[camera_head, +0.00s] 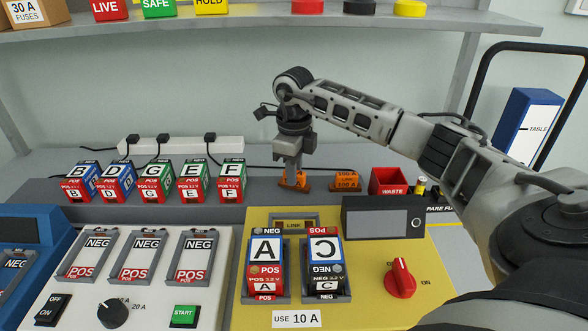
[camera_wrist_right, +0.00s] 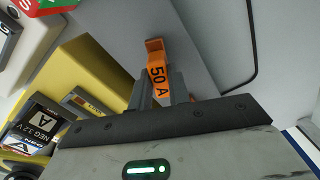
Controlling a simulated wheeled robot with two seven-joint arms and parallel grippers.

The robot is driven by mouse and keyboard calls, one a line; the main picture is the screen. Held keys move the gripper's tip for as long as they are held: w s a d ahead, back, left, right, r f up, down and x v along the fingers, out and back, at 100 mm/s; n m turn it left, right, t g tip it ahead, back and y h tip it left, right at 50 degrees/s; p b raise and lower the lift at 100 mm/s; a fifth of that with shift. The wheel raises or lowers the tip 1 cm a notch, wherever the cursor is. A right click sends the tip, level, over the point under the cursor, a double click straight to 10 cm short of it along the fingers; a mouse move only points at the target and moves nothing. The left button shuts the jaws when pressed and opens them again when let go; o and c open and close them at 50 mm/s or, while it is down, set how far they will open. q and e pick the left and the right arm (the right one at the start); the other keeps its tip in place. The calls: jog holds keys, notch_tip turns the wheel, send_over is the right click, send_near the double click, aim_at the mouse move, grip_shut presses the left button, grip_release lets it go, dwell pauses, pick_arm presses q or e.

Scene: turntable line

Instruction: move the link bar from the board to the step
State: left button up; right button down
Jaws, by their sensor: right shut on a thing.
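My right gripper (camera_head: 295,176) is shut on an orange link bar (camera_head: 293,182) at the grey step (camera_head: 265,192) behind the yellow board (camera_head: 372,276). The board's slot marked LINK (camera_head: 293,225) shows no orange bar. Two more orange bars, the nearer marked 100 A (camera_head: 346,184), lie on the step to the right of the gripper. My left gripper is not in view.
Several lettered cells (camera_head: 157,184) stand on the step to the left. A red waste bin (camera_head: 388,182) stands right of the orange bars. Cells A (camera_head: 266,250) and C (camera_head: 324,250) sit in the board's holders. A power strip (camera_head: 180,148) lies behind.

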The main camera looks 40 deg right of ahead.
jog(key=shift+f, duration=0.2)
jog(key=shift+f, duration=0.1)
jog(key=c, duration=1.3)
grip_release()
notch_tip(320, 180, up, 12)
jog(key=shift+r+b, duration=0.1)
jog(key=shift+b, duration=0.3)
jog(key=shift+s, duration=0.1)
